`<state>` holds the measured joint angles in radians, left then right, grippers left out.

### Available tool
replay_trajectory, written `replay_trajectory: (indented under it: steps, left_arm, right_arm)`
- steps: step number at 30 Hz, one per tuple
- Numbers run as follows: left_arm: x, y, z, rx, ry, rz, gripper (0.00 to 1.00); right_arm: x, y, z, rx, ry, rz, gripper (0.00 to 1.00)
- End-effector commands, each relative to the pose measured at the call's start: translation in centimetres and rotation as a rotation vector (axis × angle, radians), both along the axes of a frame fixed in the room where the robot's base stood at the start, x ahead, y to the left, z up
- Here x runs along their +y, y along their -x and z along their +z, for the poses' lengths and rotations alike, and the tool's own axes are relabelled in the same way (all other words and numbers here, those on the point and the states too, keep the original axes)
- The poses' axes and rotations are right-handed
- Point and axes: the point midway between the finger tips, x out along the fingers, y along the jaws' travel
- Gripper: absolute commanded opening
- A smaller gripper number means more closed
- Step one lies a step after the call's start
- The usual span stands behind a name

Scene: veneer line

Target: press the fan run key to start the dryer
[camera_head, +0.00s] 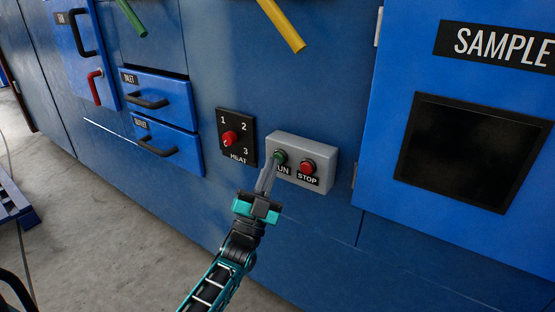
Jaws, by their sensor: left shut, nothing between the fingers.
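A grey button box (322,154) is mounted on the blue dryer panel. It carries a green run key (280,157) on its left and a red stop key (307,166) on its right, each with a black label below. My left gripper (270,169) is shut and empty. Its fingertips are just below and left of the green key and cover part of the RUN label. I cannot tell whether they touch the key or the box. My right gripper is not in view.
Left of the box is a black heat selector (230,138) with a red knob. Two blue drawers (167,147) with black handles are farther left. A blue door labelled SAMPLE (390,110) with a dark window is on the right. Green (133,18) and yellow (281,25) handles stick out above.

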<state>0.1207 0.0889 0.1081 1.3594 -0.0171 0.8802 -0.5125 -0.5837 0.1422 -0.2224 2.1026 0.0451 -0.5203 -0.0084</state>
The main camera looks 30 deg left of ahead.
Motion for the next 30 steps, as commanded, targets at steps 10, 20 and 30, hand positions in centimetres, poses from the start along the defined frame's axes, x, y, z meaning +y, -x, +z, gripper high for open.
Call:
replay_trajectory:
  steps: [10,20,30]
  left_arm:
    - [-0.04,-0.38,0.0,-0.001,0.0,0.0,0.0]
    - [-0.08,-0.77,-0.01,-0.001,0.0,0.0,0.0]
    - [-0.07,-0.79,0.01,0.0,0.0,0.0,0.0]
  right_arm:
    - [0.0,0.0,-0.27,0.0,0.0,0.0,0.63]
    - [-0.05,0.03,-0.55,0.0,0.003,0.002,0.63]
    - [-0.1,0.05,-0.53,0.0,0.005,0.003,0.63]
